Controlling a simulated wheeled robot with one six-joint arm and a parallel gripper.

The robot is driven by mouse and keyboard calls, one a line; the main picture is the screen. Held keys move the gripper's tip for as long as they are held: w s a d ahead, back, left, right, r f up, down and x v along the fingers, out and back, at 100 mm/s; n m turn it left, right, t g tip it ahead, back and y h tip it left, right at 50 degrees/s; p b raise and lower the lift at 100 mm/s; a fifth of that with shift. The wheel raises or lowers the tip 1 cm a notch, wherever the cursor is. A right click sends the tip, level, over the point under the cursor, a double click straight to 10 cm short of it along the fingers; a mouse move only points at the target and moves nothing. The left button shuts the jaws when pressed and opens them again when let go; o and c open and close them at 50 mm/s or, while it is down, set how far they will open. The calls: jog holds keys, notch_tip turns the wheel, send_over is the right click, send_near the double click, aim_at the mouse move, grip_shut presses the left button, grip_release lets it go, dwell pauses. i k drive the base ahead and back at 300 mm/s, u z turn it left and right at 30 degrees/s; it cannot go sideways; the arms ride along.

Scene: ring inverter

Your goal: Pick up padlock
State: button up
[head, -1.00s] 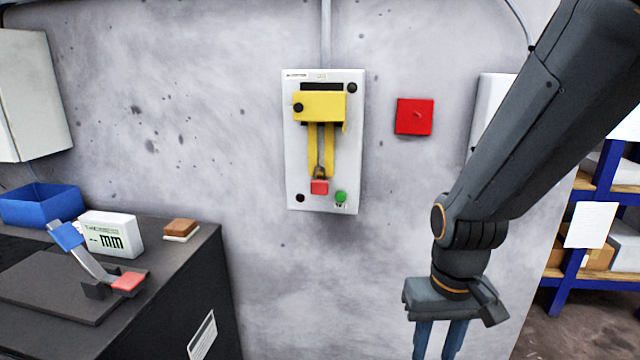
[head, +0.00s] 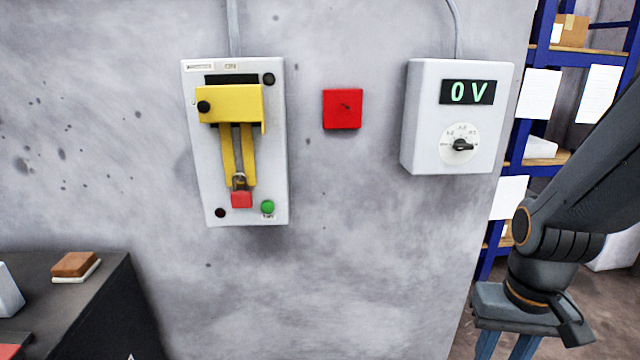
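A red padlock (head: 241,199) hangs at the lower end of a yellow lever and bracket (head: 232,110) on a white wall panel (head: 199,170). Its shackle appears to pass through the yellow straps; the detail is too small to be sure. My gripper (head: 507,347) is at the lower right, well apart from the padlock, pointing down. Its two blue-grey fingers show a gap between them, with nothing seen in it. The fingertips are cut off by the frame's bottom edge.
A green button (head: 267,207) sits right of the padlock. A red wall box (head: 342,109) and a meter reading 0 V (head: 456,120) are farther right. A dark bench (head: 95,305) with a brown block (head: 74,264) stands lower left. Blue shelving (head: 541,110) is at right.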

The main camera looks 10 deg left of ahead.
aim_at(239, 199)
jog(key=z, duration=0.9)
jog(key=i, duration=0.3)
jog(key=u, duration=2.65)
